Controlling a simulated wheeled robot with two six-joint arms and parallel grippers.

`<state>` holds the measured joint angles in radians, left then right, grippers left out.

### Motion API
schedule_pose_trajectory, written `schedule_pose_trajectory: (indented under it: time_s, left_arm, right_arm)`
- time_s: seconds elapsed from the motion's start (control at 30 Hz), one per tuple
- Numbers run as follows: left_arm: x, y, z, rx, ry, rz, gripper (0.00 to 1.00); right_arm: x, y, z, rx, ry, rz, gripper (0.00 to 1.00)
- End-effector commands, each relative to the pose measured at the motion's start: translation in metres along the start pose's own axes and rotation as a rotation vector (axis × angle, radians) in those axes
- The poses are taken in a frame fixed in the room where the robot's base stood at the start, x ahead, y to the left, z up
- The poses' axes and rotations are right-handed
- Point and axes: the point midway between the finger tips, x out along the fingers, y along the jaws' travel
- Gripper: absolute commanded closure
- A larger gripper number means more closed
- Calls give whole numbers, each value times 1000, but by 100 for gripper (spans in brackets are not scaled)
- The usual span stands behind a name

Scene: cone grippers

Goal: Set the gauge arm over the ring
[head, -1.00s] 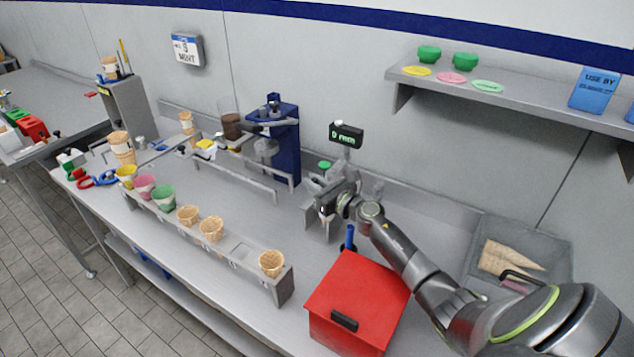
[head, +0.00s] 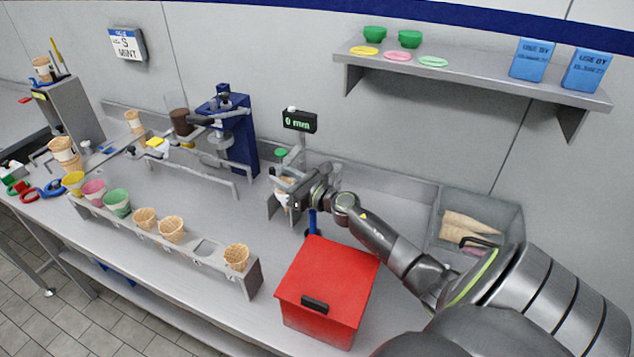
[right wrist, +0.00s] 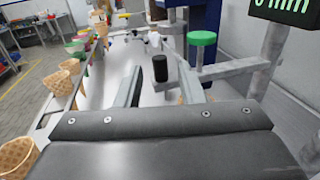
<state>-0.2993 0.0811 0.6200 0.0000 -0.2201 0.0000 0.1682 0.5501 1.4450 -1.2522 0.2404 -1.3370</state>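The gauge has a black display reading 0 mm (head: 299,121) on a grey post; it also shows in the right wrist view (right wrist: 285,10). In the right wrist view a grey bar, which looks like the gauge arm (right wrist: 232,69), runs level from the post side towards a black knob (right wrist: 160,68). A green cap (right wrist: 201,38) tops a round post behind it. My right gripper (right wrist: 158,80) is open, with the knob between or just beyond its fingertips; contact is not visible. In the head view my right gripper (head: 290,188) covers much of the gauge stand. I cannot make out the ring.
A red box (head: 328,280) and a blue upright handle (head: 312,221) stand near my right arm. A rack (head: 203,246) with several cones runs along the left front. A grey bin (head: 507,218) with cones is at right. A blue press (head: 240,135) stands behind.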

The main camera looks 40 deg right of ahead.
Motion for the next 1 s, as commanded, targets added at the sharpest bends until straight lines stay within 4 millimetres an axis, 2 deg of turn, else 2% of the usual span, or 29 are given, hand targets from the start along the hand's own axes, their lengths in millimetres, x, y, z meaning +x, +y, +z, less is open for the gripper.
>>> schedule_pose_trajectory:
  time_s: [0.1, 0.33, 0.5, 0.7, 1.0]
  left_arm:
    - [5, 1, 0, 0, 0, 0, 23]
    - [18, 2, 2, 0, 0, 0, 23]
    - [35, 3, 4, 0, 0, 0, 23]
    - [50, 5, 6, 0, 0, 1, 23]
    - [52, 6, 6, -1, 0, 2, 23]
  right_arm:
    - [-27, 0, -4, -4, 4, 1, 65]
    - [-73, 1, -4, -4, 4, 4, 65]
    - [-103, 1, -6, -4, 4, 4, 65]
    - [-121, 0, -3, -3, 0, 2, 65]
    - [-127, 1, 0, 1, 0, 1, 65]
